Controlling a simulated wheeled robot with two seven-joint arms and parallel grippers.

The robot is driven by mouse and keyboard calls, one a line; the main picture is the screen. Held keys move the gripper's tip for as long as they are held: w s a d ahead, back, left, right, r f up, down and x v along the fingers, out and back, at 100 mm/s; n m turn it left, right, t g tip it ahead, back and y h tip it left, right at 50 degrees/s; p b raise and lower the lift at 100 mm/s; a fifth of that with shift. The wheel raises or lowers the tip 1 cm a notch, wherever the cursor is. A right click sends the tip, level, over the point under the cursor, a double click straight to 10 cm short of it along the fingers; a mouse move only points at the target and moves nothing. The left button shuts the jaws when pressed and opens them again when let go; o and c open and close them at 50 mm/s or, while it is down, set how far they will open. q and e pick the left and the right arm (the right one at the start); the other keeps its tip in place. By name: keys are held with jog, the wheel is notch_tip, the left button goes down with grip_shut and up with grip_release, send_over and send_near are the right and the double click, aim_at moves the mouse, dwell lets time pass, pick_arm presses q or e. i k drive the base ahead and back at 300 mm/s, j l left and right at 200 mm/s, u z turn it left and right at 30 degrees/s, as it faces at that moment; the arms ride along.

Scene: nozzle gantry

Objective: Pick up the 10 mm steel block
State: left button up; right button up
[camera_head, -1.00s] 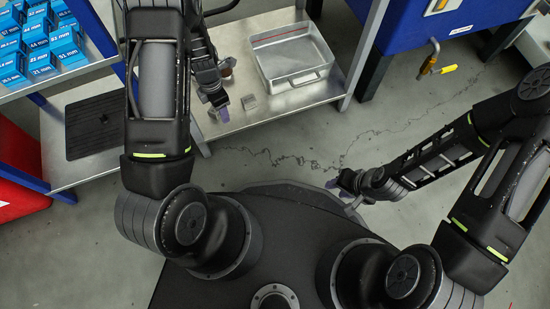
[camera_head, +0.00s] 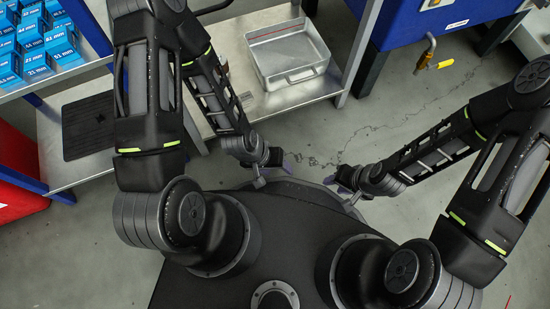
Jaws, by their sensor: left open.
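A small grey metal block (camera_head: 245,98) lies on the metal shelf (camera_head: 300,98), beside my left forearm and in front of the metal tray. It is small and its size cannot be read. My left gripper (camera_head: 276,169) is open, off the shelf's front edge and close above my base, well away from the block. Nothing shows between its fingers. My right gripper (camera_head: 340,190) hangs to the right of it, over the edge of my base. Its jaws are too small and dark to judge. My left arm hides part of the shelf.
A shallow metal tray (camera_head: 286,76) stands on the shelf. Blue labelled boxes (camera_head: 40,42) fill the upper left rack, with a black mat (camera_head: 90,126) below. A blue cabinet (camera_head: 420,22) with a yellow-handled valve (camera_head: 437,66) stands at the upper right. Cracked floor (camera_head: 370,130) lies open between.

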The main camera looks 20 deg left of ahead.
aim_at(246, 99)
jog(key=l+u, duration=0.3)
jog(key=l, duration=0.4)
jog(key=l+u, duration=0.3)
jog(key=l, duration=0.45)
jog(key=i, duration=0.5)
